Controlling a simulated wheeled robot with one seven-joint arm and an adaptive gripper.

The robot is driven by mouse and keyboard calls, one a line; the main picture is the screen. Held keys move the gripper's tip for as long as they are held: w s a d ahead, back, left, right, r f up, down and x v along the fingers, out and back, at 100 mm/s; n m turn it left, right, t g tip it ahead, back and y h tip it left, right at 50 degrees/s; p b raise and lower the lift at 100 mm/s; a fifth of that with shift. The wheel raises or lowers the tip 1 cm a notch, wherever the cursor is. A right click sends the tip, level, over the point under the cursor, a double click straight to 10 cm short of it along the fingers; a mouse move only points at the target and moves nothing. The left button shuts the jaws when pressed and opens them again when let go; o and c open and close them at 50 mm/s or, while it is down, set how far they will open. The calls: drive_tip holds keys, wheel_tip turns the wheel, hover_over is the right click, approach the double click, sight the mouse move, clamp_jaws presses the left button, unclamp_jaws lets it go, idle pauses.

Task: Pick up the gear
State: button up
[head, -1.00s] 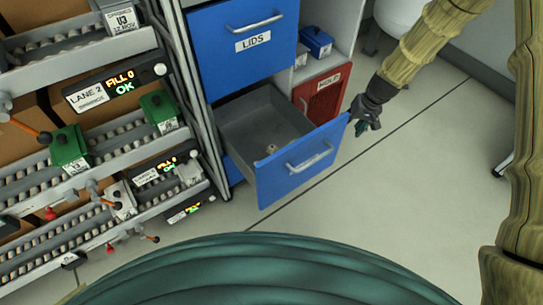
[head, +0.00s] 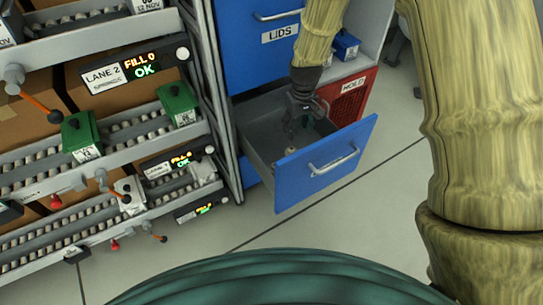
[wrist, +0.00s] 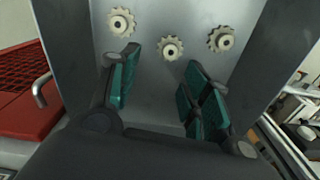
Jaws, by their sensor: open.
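Three small cream-coloured gears lie apart on the grey floor of the open blue drawer. The wrist view shows a left gear (wrist: 121,22), a middle gear (wrist: 170,48) and a right gear (wrist: 221,40). My gripper (wrist: 160,92) is open, with green pads on its fingers, and nothing is between them. The middle gear lies ahead of the gap between the fingertips. In the head view my gripper (head: 298,128) points down over the drawer (head: 325,165), and a gear (head: 291,150) shows near its fingertips. The other gears are hidden there.
The drawer's walls stand around my gripper. Roller lanes with cartons and green blocks (head: 80,137) are at the left. Floor in front is clear.

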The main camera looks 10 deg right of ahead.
sight(292, 148)
drive_tip(key=shift+s+a+f, duration=0.15)
drive_tip(key=shift+a+f, duration=0.35)
drive_tip(key=shift+f, duration=0.35)
drive_tip(key=shift+f+b, duration=0.65)
drive_tip(key=shift+f, duration=0.25)
drive_tip(key=f+b, duration=0.2)
drive_tip(key=f, duration=0.2)
drive_tip(key=shift+s+a+b, duration=0.25)
drive_tip(key=shift+a+b, duration=0.05)
drive_tip(key=shift+b, duration=0.1)
drive_tip(key=shift+f, duration=0.55)
drive_tip(key=c, duration=0.9)
